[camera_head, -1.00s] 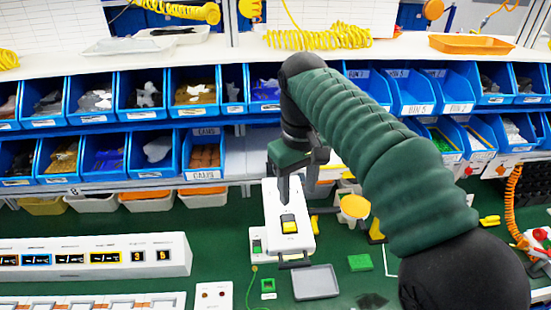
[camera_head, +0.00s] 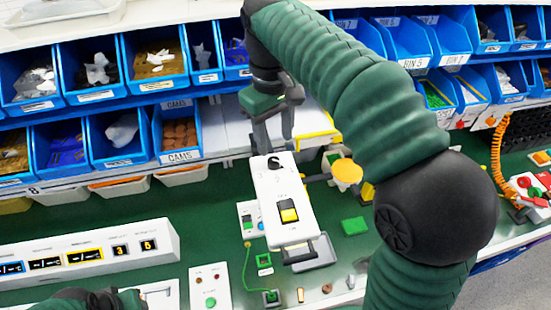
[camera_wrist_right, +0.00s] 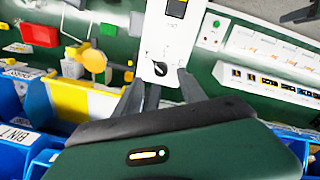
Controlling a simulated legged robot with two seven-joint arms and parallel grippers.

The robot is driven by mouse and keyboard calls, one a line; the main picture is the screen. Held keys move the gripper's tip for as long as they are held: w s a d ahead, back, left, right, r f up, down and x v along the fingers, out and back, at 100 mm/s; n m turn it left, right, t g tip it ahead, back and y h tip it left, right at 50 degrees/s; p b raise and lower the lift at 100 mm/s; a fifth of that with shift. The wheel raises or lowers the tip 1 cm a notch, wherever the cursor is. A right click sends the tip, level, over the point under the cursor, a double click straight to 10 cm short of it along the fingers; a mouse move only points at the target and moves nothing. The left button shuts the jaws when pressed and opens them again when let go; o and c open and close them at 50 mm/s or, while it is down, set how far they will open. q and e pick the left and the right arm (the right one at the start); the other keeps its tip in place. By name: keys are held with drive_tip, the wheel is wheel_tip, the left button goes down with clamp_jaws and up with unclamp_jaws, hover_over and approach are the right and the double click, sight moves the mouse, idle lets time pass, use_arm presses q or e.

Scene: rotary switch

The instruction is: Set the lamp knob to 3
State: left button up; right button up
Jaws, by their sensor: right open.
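The lamp knob, a small black rotary knob (camera_head: 274,163), sits at the far end of a white panel (camera_head: 272,190). In the right wrist view the knob (camera_wrist_right: 160,68) shows between and just beyond my fingertips, with its white pointer part visible. My right gripper (camera_head: 276,146) is open above the far end of the panel, its fingers on either side of the knob and apparently not touching it. The wrist view also shows the open fingers (camera_wrist_right: 160,82). The numbers around the knob are too small to read. Part of my left gripper (camera_head: 100,299) shows at the bottom left edge; its fingers are unclear.
A yellow and black rocker switch (camera_head: 288,211) is on the same panel. A long white display box (camera_head: 90,255) lies at the left. Blue parts bins (camera_head: 110,140) line the back.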

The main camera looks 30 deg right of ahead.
sight(273, 160)
drive_tip(key=f, duration=0.2)
drive_tip(key=w+f, duration=0.1)
drive_tip(key=f, duration=0.3)
drive_tip(key=shift+w+f, duration=0.15)
drive_tip(key=shift+w, duration=0.25)
drive_tip(key=shift+s+f, duration=0.2)
drive_tip(key=shift+f, duration=0.15)
drive_tip(key=shift+s, duration=0.45)
drive_tip(key=shift+w+d+f, duration=0.1)
drive_tip(key=shift+w+f, duration=0.1)
drive_tip(key=shift+w, duration=0.15)
drive_tip(key=c, duration=0.6)
use_arm(q)
drive_tip(key=shift+w+f, duration=0.25)
drive_tip(key=shift+w, duration=0.3)
use_arm(e)
clamp_jaws()
